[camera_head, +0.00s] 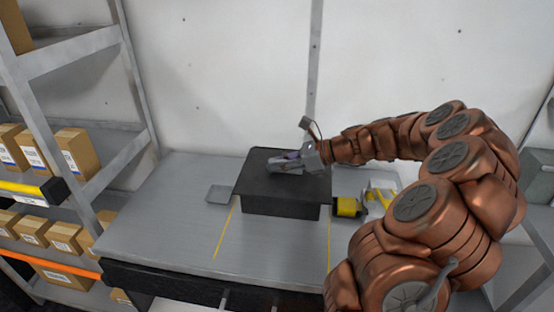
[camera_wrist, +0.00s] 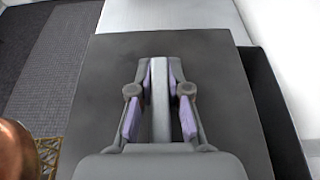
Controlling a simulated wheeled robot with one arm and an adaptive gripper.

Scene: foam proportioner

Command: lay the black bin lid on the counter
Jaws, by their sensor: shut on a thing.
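The black bin lid (camera_head: 252,182) is a flat dark square, lying over or just above the black bin (camera_head: 285,209) on the grey counter (camera_head: 165,235). My gripper (camera_head: 289,160) is at the top of the lid, shut on its raised grip. In the wrist view, the lid (camera_wrist: 105,75) fills the middle, and my gripper (camera_wrist: 160,75) has its purple-padded fingers on both sides of a pale upright bar. A black part of the bin (camera_wrist: 268,100) shows beyond the lid's right edge. I cannot tell whether lid and bin touch.
A small grey plate (camera_head: 219,194) lies left of the bin. A yellow-and-black item (camera_head: 348,207) stands close on its right. Yellow lines mark the counter. Shelves with cardboard boxes (camera_head: 77,153) stand at the left. The counter's left part is clear; a white wall is behind.

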